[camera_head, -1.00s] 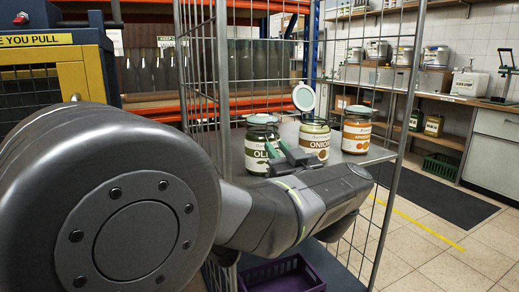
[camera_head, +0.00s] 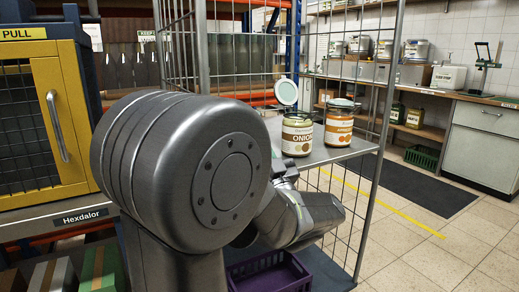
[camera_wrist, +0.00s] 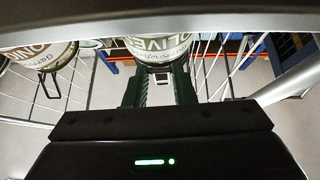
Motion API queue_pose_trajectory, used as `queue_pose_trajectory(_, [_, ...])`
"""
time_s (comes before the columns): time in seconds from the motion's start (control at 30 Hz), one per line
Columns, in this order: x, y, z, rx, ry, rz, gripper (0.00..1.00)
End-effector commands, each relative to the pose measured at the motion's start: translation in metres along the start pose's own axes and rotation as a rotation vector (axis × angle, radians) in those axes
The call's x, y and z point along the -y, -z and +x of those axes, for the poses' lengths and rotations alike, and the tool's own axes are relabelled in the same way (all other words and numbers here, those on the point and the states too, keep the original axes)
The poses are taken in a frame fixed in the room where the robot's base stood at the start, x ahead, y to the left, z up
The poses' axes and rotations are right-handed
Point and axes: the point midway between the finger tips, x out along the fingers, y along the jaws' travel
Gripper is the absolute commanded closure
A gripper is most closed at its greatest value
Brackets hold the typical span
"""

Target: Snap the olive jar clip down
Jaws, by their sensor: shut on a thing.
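The olive jar (camera_wrist: 160,48) shows label-side on at the top middle of the wrist view. My arm hides it in the head view, and its lid is out of view. Its small metal clip (camera_wrist: 161,80) hangs below the label, between my fingers. My gripper (camera_wrist: 160,72) is shut on this clip, with a dark finger on each side. In the head view, only part of my gripper (camera_head: 285,168) shows past my arm.
The onion jar (camera_head: 297,136) stands on the cage trolley shelf (camera_head: 345,151) with its lid (camera_head: 286,92) raised. The apricot jar (camera_head: 339,127) is to its right. Wire bars surround the shelf. A purple crate (camera_head: 268,275) sits below. A yellow cabinet (camera_head: 45,125) stands left.

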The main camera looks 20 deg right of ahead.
Motion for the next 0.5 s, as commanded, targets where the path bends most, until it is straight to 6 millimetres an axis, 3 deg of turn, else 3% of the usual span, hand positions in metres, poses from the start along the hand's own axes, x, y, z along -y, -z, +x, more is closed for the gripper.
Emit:
queue_pose_trajectory(0.1, [0.0003,-0.0006,0.0001,0.001,0.001,0.001,0.99])
queue_pose_trajectory(0.13, [0.0003,-0.0006,0.0001,0.001,0.001,0.001,0.71])
queue_pose_trajectory(0.2, [0.0002,-0.0005,0.0001,0.001,0.001,0.001,0.57])
queue_pose_trajectory(0.5, [0.0,-0.0001,-0.0005,0.001,0.0,0.0,0.55])
